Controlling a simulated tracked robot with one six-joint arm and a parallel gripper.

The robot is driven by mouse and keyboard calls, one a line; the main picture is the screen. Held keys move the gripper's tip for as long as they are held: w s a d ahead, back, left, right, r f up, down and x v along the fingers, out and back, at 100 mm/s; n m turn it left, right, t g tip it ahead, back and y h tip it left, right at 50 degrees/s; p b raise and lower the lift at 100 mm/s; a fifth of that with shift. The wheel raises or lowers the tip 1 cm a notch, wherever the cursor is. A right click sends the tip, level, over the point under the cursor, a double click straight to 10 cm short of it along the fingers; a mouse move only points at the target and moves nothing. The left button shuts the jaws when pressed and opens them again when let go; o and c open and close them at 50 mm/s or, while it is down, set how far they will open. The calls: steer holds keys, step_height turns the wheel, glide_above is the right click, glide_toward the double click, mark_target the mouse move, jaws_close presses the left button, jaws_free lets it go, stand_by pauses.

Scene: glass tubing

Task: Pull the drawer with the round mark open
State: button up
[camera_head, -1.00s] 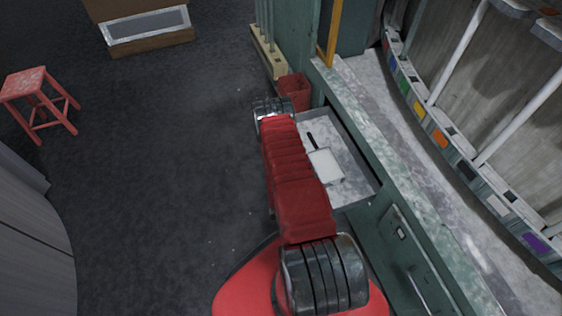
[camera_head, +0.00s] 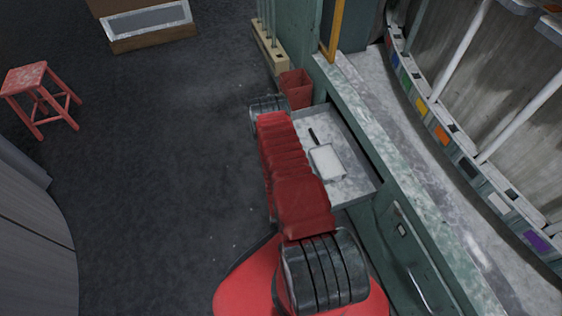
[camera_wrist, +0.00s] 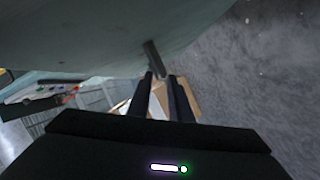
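A drawer (camera_head: 353,193) in the green cabinet stands out, open, in the head view. A pale square item (camera_head: 327,162) and a dark slim item (camera_head: 314,136) lie in it. Its front face is hidden by my red arm, so I see no round mark. My gripper is hidden in the head view. In the wrist view my gripper (camera_wrist: 160,76) has its two dark fingers apart, with a gap between them. A dark bar (camera_wrist: 152,56), seemingly a handle, stands out from a green surface just beyond the fingertips. I cannot tell whether they touch it.
A red bin (camera_head: 297,88) stands by the cabinet beyond the drawer. A closed front (camera_head: 405,245) with a handle and label plate is nearer me. A red stool (camera_head: 38,90) stands far left. The dark floor (camera_head: 165,170) left of my arm is clear.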

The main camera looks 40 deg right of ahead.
steer(key=v, duration=0.8)
steer(key=shift+s, duration=0.25)
steer(key=shift+a, duration=0.1)
